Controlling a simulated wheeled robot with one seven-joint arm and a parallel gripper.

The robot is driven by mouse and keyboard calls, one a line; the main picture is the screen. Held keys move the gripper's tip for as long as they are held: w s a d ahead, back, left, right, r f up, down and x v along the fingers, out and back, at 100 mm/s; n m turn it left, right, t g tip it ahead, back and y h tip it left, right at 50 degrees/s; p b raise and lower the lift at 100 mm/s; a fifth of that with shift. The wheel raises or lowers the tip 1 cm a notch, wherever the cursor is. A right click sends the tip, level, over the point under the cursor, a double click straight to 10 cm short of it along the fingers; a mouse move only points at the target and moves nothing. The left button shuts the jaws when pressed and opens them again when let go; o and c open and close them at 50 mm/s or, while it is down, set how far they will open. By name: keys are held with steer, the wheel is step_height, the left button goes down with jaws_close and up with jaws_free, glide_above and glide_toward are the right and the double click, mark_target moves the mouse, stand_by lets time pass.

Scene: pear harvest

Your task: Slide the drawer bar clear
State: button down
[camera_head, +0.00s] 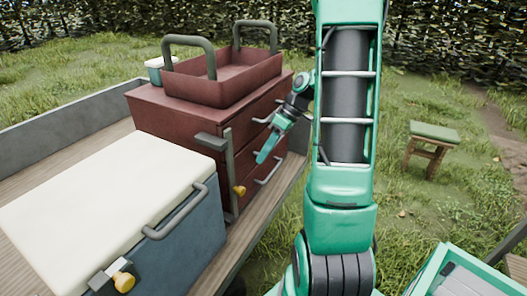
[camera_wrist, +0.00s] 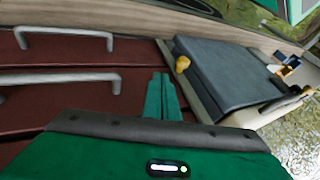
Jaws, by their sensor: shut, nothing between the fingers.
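The dark red drawer chest (camera_head: 165,125) stands on the wooden cart bed. The grey drawer bar (camera_head: 229,170) stands upright along its front edge, with a yellow knob (camera_head: 239,190) low on it. In the wrist view the bar (camera_wrist: 193,92) runs slanting, just right of my fingers, with the knob (camera_wrist: 182,64) beside it. My green gripper (camera_head: 266,154) is shut and empty, pointing down in front of the drawers, right of the bar. It also shows in the wrist view (camera_wrist: 161,78). I cannot tell whether it touches the bar. The drawers look closed.
A blue cooler (camera_head: 195,225) with a cream lid stands close in front of the chest. A red tool tray (camera_head: 222,78) sits on top. Drawer handles (camera_head: 268,168) stick out near my gripper. A stool (camera_head: 432,145) stands on the grass at right.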

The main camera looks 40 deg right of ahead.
steer(key=a+f, duration=0.5)
steer(key=a, duration=0.1)
steer(key=shift+s+a+f, duration=0.2)
steer(key=shift+a+f, duration=0.05)
steer(key=shift+f, duration=0.1)
steer(key=shift+s, duration=0.1)
